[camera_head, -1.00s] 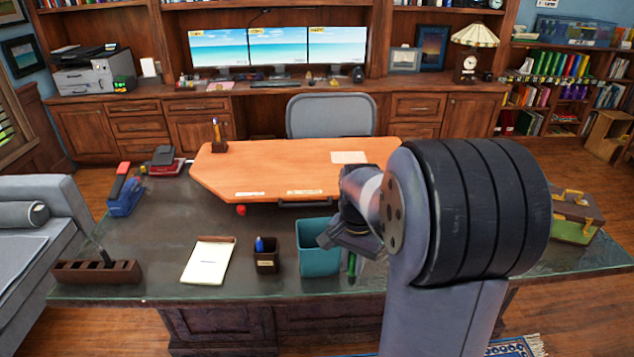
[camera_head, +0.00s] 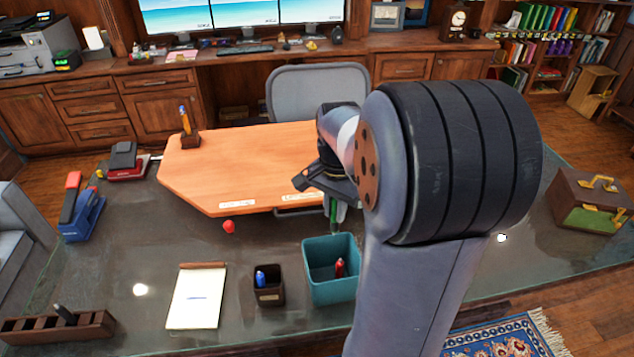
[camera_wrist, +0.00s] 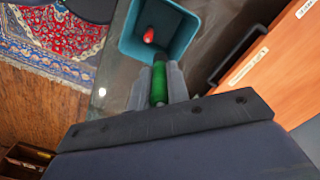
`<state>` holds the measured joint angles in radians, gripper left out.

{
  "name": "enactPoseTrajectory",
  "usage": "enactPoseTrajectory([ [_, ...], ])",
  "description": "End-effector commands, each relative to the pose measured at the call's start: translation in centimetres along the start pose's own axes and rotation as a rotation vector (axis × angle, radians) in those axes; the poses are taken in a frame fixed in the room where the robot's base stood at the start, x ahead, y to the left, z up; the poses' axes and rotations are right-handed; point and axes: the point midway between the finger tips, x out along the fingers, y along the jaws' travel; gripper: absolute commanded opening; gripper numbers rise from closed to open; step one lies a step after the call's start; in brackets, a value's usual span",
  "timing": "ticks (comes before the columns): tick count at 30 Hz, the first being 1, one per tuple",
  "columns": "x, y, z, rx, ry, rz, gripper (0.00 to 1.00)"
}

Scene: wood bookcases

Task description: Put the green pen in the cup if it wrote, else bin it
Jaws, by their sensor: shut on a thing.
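My gripper (camera_head: 335,208) is shut on the green pen (camera_head: 333,213), which hangs tip down. In the head view it is just beyond the teal bin (camera_head: 336,293). In the wrist view my gripper (camera_wrist: 158,88) holds the green pen (camera_wrist: 158,84), its dark end overlapping the rim of the bin (camera_wrist: 184,36). A red pen (camera_head: 340,267) lies inside the bin. A dark cup (camera_head: 269,297), left of the bin, holds a blue pen (camera_head: 260,278). The notepad (camera_head: 196,312) bears a short blue stroke; I see no green mark.
A wooden pen tray (camera_head: 90,328) with a black marker, blue stapler (camera_head: 82,217) and red ball (camera_head: 229,227) are on the glass desk. An orange raised board (camera_head: 225,170) lies beyond the bin. A case (camera_head: 590,198) stands at right.

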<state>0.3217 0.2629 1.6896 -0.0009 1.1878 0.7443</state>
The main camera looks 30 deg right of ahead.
Motion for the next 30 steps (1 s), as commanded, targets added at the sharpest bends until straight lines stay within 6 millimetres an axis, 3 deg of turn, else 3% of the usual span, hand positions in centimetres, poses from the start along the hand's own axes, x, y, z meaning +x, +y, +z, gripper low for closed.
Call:
enactPoseTrajectory([
  [11,1.2,0.0,0.0,0.000,0.000,0.000,0.00],
  [30,7.4,0.0,0.0,0.000,-0.001,0.001,0.00],
])
